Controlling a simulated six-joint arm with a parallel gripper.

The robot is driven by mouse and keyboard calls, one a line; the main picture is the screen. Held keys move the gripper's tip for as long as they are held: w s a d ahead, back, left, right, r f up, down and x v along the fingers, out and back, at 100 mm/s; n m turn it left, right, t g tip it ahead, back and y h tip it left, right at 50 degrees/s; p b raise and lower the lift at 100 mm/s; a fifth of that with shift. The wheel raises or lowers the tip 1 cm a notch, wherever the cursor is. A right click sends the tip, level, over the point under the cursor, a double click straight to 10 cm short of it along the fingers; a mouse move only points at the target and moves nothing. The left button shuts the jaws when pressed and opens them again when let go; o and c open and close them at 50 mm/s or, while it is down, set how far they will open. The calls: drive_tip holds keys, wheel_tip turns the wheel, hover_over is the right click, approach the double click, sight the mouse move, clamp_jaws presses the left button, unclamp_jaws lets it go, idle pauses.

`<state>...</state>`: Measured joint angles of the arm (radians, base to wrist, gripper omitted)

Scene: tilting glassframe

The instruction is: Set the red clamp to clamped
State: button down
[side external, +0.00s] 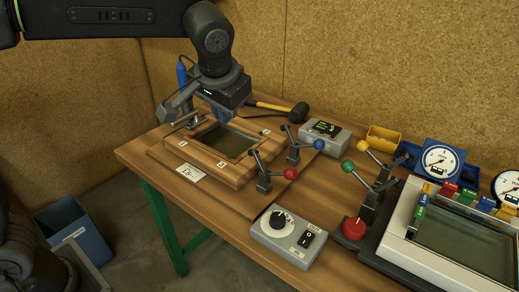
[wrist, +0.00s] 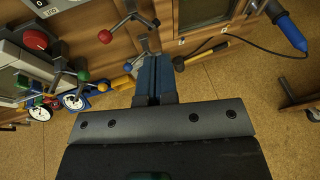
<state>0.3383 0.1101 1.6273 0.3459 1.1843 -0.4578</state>
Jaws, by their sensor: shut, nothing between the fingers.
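The red clamp (side external: 264,183) stands at the front right side of the wooden glass frame (side external: 240,178). Its red ball knob (side external: 291,174) is low, on a lever reaching right, away from the frame. A dark arm rises up and left from its base. The red knob also shows in the upper wrist view (wrist: 105,36), left of my fingers. My gripper (side external: 222,114) is over the frame's back part, left of the red clamp and apart from it. Its blue fingers (wrist: 154,80) are shut and empty.
A blue-knobbed clamp (side external: 319,144) stands just behind the red one. Green-knobbed (side external: 348,167) and yellow-knobbed (side external: 363,146) levers stand right. A grey switch box (side external: 288,237) is in front. A mallet (side external: 297,112) lies behind; a blue-handled tool (side external: 182,74) stands left.

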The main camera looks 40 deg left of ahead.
drive_tip(key=w+d+f+y, duration=0.1)
drive_tip(key=w+d+f, duration=0.3)
drive_tip(key=w+d, duration=0.3)
drive_tip(key=shift+d+n, duration=0.2)
drive_tip(key=shift+n, duration=0.1)
drive_tip(key=shift+f, duration=0.15)
approach(258, 155)
wheel_tip(258, 155, down, 4)
drive_tip(key=w+d, duration=0.1)
drive_tip(key=w, duration=0.1)
drive_tip(key=shift+a+f, duration=0.85)
drive_tip(key=shift+a, duration=0.25)
drive_tip(key=shift+a+f, duration=0.2)
drive_tip(key=shift+a, duration=0.1)
drive_tip(key=shift+a, duration=0.1)
